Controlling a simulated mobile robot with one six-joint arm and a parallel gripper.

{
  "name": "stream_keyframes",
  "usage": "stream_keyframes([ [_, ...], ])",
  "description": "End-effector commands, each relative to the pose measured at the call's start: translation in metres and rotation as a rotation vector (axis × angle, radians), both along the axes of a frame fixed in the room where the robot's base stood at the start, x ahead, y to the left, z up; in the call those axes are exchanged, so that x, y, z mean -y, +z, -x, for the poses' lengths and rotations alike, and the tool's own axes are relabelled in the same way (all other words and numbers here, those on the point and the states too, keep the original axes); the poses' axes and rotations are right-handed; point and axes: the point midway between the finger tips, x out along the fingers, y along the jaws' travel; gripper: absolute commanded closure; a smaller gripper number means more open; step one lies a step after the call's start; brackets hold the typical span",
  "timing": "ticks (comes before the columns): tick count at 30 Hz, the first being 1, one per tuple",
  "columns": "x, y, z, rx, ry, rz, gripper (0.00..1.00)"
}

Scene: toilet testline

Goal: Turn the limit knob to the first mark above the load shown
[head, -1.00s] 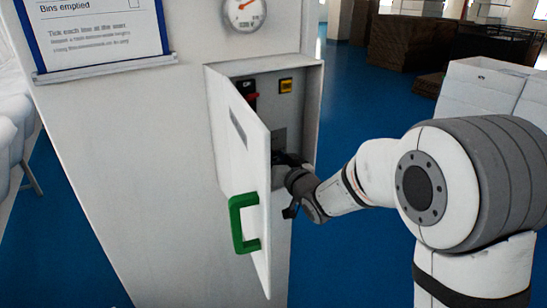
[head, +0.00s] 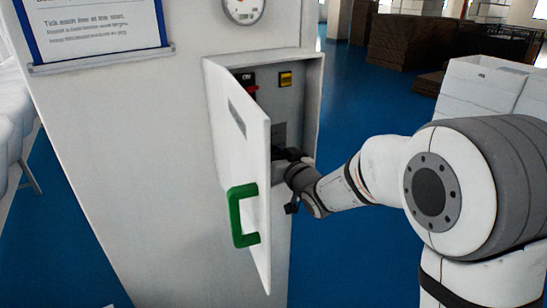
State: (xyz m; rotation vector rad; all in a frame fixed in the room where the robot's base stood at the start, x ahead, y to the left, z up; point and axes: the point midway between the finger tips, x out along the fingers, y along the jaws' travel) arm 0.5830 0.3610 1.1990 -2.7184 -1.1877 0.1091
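A white cabinet (head: 318,105) on the wall stands open, its door (head: 226,150) with a green handle (head: 237,215) swung out toward me. Inside are a red and black switch (head: 250,82) and a small yellow part (head: 285,79). A round dial gauge (head: 243,8) is above the cabinet, cut by the top edge; its reading is too small to tell. My gripper (head: 281,157) reaches into the lower cabinet behind the door edge. Its fingertips are partly hidden, and I cannot tell whether they hold anything. The limit knob is not visible; the door or gripper may cover it.
A blue-framed notice (head: 95,30) hangs on the wall at the upper left. White boxes (head: 482,85) and brown stacks (head: 408,45) stand at the back right. Blue floor is clear behind the arm. The open door stands close to my gripper's left.

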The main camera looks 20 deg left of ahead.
Motion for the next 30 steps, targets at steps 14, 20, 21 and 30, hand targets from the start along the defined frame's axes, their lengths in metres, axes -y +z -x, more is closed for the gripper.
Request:
stream_keyframes([
  [14,-0.0005,-0.0091,0.0012,0.306,-0.002,0.256,0.91],
  [20,-0.0008,-0.0085,0.0015,0.450,-0.002,0.380,0.91],
  [21,-0.0008,-0.0084,0.0016,0.478,-0.003,0.404,0.91],
  [30,-0.0011,-0.0081,0.0019,0.693,-0.003,0.591,0.91],
])
